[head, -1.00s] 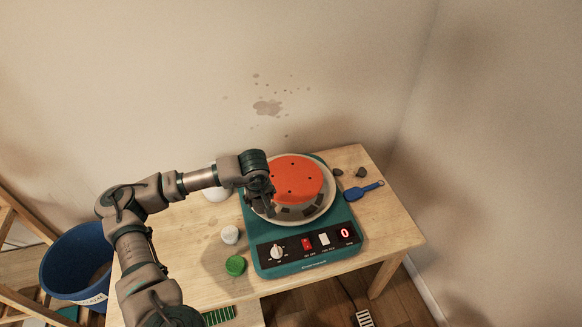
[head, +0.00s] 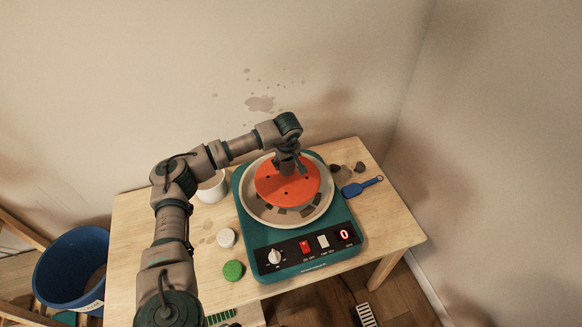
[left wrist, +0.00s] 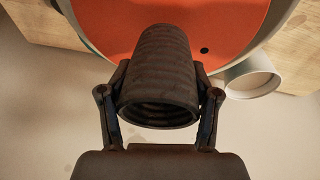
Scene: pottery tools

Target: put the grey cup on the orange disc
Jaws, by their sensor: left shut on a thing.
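The grey cup (left wrist: 158,70) is dark and ridged. In the left wrist view it sits between the fingers of my left gripper (left wrist: 160,88), which is shut on it. The orange disc (head: 303,190) lies in the round pan of a teal pottery wheel and has small dark holes. In the head view my left gripper (head: 290,165) is over the back part of the disc, and its cup is hard to make out there. The disc also shows behind the cup in the wrist view (left wrist: 235,25). I cannot tell whether cup and disc touch. My right gripper is not in view.
The pale pan (head: 256,208) rings the disc on the teal wheel (head: 262,238). A white cup (head: 212,190) stands left of the wheel. A white lid (head: 226,238) and a green lid (head: 233,270) lie front left. A blue tool (head: 358,188) and dark lumps lie right.

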